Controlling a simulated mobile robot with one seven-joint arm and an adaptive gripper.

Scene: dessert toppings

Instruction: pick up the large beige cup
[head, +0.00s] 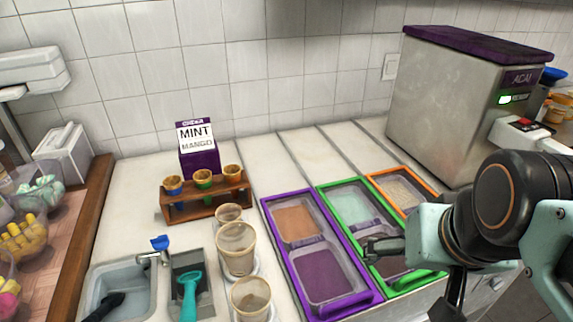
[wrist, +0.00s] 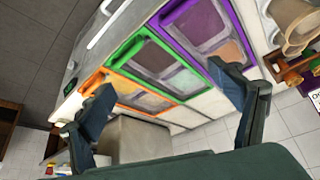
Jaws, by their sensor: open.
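Three beige cups stand in a row on the counter left of the purple-framed tray in the head view. The middle one (head: 237,250) looks the largest and stands upright. A smaller cup (head: 228,213) is behind it and another cup (head: 250,299) is in front. In the wrist view, beige cups (wrist: 292,28) show partly at the upper right edge; I cannot tell which is the large one. My gripper (head: 410,282) is open and empty over the topping trays, to the right of the cups. Its two spread fingers also frame the trays in the wrist view (wrist: 160,78).
Purple (head: 308,262), green (head: 352,215) and orange (head: 400,187) framed trays lie right of the cups. A sink (head: 115,284) and a teal scoop (head: 189,290) are left. A wooden cone rack (head: 205,203) stands behind. A steel machine (head: 445,105) is at the right.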

